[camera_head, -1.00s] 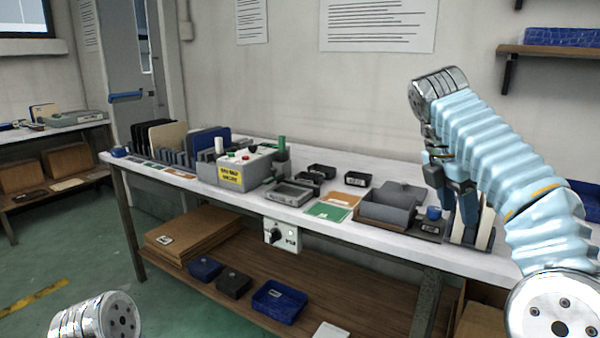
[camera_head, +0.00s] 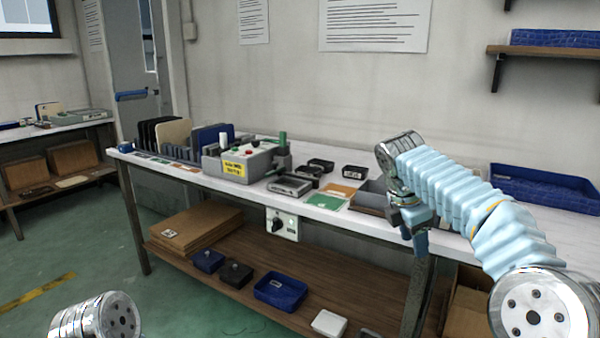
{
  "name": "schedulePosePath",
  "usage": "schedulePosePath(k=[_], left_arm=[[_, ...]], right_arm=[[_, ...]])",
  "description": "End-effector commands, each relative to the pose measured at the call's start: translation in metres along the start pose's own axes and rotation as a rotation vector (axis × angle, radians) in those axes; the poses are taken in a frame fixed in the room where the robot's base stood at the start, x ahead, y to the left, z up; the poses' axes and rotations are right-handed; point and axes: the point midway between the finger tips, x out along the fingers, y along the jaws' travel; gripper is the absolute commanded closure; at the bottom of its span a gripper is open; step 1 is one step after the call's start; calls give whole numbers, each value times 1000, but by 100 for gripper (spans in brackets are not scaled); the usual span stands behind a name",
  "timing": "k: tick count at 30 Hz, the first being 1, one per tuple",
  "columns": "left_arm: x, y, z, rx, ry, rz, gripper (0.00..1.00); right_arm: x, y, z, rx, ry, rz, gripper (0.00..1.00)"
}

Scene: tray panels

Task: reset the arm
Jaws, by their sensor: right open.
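My right arm, in a pale blue ribbed sleeve, comes in from the right in the head view. Its gripper (camera_head: 414,238) hangs down in front of the table's front edge, with open jaws and nothing seen between them. The grey open tray (camera_head: 370,197) just behind it is partly hidden by the wrist. Of my left arm, only a metal joint shows at the bottom left; its gripper is out of view.
The white table (camera_head: 320,215) holds a grey control box (camera_head: 245,163), a rack with upright panels (camera_head: 172,135), small black trays (camera_head: 355,172) and a blue tray (camera_head: 545,187) at the right. A lower shelf (camera_head: 340,305) holds cardboard and blue bins (camera_head: 280,292).

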Motion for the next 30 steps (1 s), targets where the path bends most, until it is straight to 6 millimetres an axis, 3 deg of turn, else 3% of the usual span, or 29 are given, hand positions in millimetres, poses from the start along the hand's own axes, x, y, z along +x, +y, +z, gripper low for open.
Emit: schedulePosePath(k=[5, 7, 10, 13, 17, 21, 24, 27, 30], left_arm=[[0, 0, 0, 0, 0, 0, 57], [0, 0, 0, 0, 0, 0, 57], [0, 0, 0, 0, 0, 0, 57], [0, 0, 0, 0, 0, 0, 57], [0, 0, 0, 0, 0, 0, 57], [0, 0, 0, 0, 0, 0, 57], [0, 0, 0, 0, 0, 0, 57], [0, 0, 0, 0, 0, 0, 57], [0, 0, 0, 0, 0, 0, 57]], right_arm=[[76, 18, -50, 67, 85, 3, 51], [116, 19, -79, 123, 145, -3, 51], [177, 11, -126, 239, 251, -29, 51], [233, -11, -174, 391, 360, -81, 51], [298, -59, -234, 655, 490, -192, 51], [351, -133, -290, 1031, 581, -359, 51], [373, -190, -315, 1325, 591, -476, 51], [384, -238, -328, 1575, 561, -562, 51], [387, -270, -332, 1745, 526, -607, 51]])
